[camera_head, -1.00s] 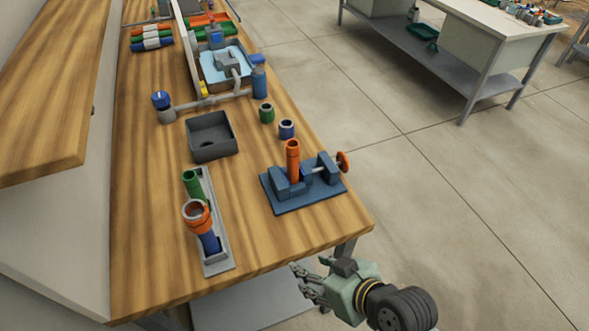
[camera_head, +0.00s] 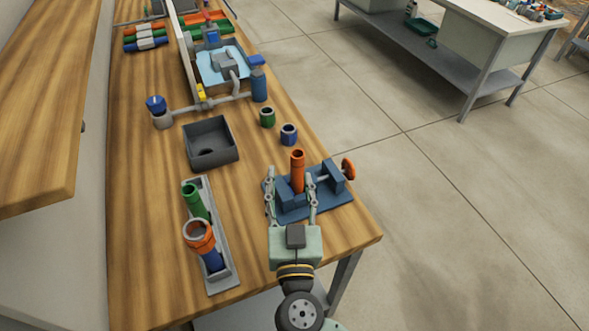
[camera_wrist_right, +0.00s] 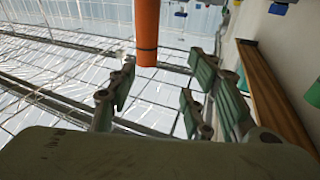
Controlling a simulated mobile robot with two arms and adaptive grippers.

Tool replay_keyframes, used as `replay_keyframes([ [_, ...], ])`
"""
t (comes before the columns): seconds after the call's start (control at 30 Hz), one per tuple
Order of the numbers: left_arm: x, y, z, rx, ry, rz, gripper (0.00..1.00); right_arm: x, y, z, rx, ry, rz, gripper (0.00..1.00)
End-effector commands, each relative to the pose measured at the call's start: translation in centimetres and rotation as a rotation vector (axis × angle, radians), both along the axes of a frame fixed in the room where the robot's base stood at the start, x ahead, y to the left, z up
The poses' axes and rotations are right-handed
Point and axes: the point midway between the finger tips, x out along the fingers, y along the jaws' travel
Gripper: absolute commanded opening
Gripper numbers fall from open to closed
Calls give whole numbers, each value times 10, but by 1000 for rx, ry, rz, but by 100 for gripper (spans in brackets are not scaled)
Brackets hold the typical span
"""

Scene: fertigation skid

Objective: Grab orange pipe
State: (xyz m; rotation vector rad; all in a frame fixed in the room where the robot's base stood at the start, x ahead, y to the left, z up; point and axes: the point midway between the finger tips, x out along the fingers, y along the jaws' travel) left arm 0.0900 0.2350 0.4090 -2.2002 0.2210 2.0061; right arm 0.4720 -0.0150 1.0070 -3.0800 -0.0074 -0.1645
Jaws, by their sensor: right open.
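The orange pipe (camera_head: 297,172) stands upright in the jaws of a blue vise (camera_head: 325,203) near the right edge of the wooden bench. My right gripper (camera_head: 292,185) is open, its fingers spread and pointing at the pipe from the near side. In the head view the fingers appear on either side of the pipe's lower part and cover some of the vise. In the right wrist view the orange pipe (camera_wrist_right: 147,32) shows beyond the fingers, with nothing held between them. My left gripper is not in view.
A grey tray (camera_head: 222,270) left of the gripper holds a green pipe, a blue pipe and an orange fitting (camera_head: 199,236). A dark box (camera_head: 210,144) and green and blue rings (camera_head: 289,134) stand behind. The vise's orange handwheel (camera_head: 348,168) sticks out to the right.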

Motion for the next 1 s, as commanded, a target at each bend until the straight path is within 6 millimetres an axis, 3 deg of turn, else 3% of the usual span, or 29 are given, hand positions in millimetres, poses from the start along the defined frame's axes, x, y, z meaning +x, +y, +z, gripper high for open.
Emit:
replay_keyframes([
  [0.1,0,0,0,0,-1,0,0,-1,-7,-22,-36,79,-69,46],
  [0.2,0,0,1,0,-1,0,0,0,-11,-30,-52,108,-94,46],
  [0.73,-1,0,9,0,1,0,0,66,-20,-35,-55,108,-97,46],
  [1.0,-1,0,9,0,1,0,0,75,-21,-36,-52,111,-97,46],
])
